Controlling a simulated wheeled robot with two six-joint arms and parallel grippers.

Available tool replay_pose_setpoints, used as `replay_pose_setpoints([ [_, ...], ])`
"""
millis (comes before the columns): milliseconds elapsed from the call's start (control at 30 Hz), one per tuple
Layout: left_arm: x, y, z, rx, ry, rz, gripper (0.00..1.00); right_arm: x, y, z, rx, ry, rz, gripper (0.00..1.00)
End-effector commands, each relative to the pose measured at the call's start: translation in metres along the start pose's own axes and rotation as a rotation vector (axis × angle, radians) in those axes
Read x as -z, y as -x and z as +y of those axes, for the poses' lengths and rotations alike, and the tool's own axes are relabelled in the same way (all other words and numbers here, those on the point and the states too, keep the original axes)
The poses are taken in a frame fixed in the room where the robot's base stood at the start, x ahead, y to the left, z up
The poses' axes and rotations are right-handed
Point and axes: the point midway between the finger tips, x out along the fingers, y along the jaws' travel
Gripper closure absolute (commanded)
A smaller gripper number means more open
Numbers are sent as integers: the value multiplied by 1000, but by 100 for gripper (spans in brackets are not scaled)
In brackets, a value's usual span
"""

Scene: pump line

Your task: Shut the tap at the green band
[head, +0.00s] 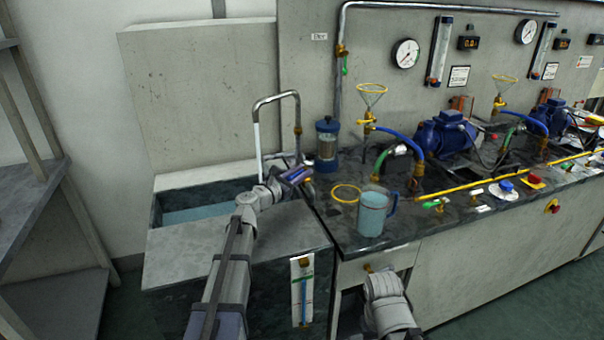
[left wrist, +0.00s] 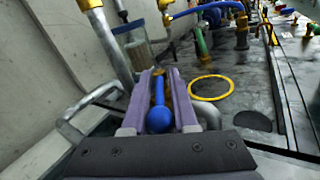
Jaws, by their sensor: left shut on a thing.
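My left gripper (head: 296,175) is over the right end of the sink, beside the tap's bent grey pipe (head: 275,97). In the left wrist view its two purple fingers (left wrist: 160,78) are closed around the tap's blue lever (left wrist: 159,97), whose round blue knob (left wrist: 159,120) sits between them. The tap's body is mostly hidden behind the fingers. A white gauge plate (head: 295,297) with a blue column and a green band (head: 302,280) hangs on the front below the sink. The blue column's top looks close to the band. My right arm shows low at centre; its gripper is not visible.
The sink basin (head: 160,207) holds bluish water. A blue mug (head: 373,214), a brass-coloured ring (head: 345,193) and a blue-lidded jar (head: 327,145) stand on the dark counter right of my left gripper. Pumps (head: 447,135) and hoses fill the counter further right.

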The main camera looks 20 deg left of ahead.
Motion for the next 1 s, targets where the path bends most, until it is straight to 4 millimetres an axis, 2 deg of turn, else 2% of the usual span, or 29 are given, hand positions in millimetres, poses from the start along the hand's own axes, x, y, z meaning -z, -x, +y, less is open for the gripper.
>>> replay_pose_setpoints([
  [100, 2, -2, 8, 97, 0, -19, 100, 0, 0, 0, 0, 0, 0, 48],
  [500, 3, -4, 13, 395, 0, -79, 100, 0, 0, 0, 0, 0, 0, 48],
  [1000, 2, -4, 13, 547, 0, -109, 100, 0, 0, 0, 0, 0, 0, 48],
])
